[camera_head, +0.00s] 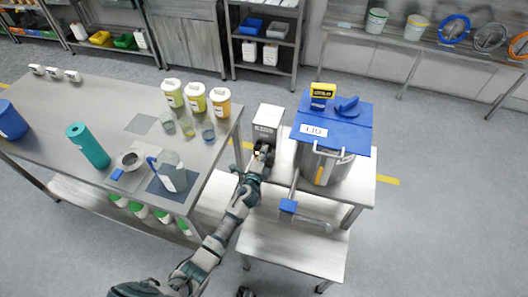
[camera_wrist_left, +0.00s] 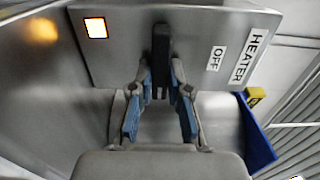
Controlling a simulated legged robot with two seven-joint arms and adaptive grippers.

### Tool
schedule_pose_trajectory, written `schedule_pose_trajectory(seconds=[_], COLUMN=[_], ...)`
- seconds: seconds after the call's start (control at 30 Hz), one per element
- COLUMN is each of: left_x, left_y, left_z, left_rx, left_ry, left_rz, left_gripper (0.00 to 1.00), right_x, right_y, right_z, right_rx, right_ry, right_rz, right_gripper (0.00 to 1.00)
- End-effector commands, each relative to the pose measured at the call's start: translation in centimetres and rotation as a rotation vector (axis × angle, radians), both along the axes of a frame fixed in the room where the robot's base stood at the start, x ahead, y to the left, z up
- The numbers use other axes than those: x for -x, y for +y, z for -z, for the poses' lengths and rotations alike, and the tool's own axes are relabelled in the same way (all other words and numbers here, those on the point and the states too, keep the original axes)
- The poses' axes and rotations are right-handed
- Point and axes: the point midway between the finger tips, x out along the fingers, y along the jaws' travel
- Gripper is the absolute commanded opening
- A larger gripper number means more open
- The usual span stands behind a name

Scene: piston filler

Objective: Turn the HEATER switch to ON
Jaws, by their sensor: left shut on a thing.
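The heater box (camera_head: 268,117) is a grey metal box beside the blue-lidded vessel. In the left wrist view its face (camera_wrist_left: 205,17) carries a HEATER label (camera_wrist_left: 256,50), an OFF label (camera_wrist_left: 216,58) and a pale lit square with an orange rim (camera_wrist_left: 95,27). The black switch handle (camera_wrist_left: 161,42) stands between my fingers. My left gripper (camera_head: 263,152) is at the front of the box. In the left wrist view the left gripper (camera_wrist_left: 160,92) is shut on the switch handle, with blue pads on either side. I see no ON label.
The steel vessel (camera_head: 318,168) with a blue lid (camera_head: 345,130) stands right of the box on a metal stand (camera_head: 290,245). A blue-ended lever (camera_head: 288,206) juts out in front. A workbench (camera_head: 95,95) with bottles, beakers and a pitcher lies left.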

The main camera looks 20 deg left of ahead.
Motion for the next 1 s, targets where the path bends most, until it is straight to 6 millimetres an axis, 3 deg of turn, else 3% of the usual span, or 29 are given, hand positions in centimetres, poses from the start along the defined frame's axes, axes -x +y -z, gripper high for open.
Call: schedule_pose_trajectory(seconds=[0.03,0.27,0.3,0.4,0.77,1.0], left_x=[0.2,0.3,0.3,0.3,0.7,5.1], left_y=[-0.2,-0.2,-0.2,-0.2,0.0,0.1], left_z=[0.8,0.9,0.9,0.9,0.4,0.5], left_rx=[-0.003,-0.003,-0.003,-0.003,-0.002,-0.002], left_ry=[0.013,0.014,0.014,0.014,0.005,0.007], left_rz=[0.003,0.003,0.003,0.003,0.001,0.003], left_gripper=[0.0,0.0,0.19,0.42,0.42,0.42], right_x=[-0.1,0.0,0.1,0.2,0.9,0.7], right_y=[0.0,0.0,0.0,0.0,0.3,0.1], right_z=[0.0,0.1,0.2,0.2,0.2,0.2], right_rx=[0.0,0.0,0.0,0.001,-0.004,-0.001], right_ry=[-0.001,0.001,0.002,0.004,0.01,0.008], right_rz=[0.0,0.0,0.0,0.0,0.002,0.001], right_gripper=[0.44,0.44,0.44,0.44,0.44,0.44])
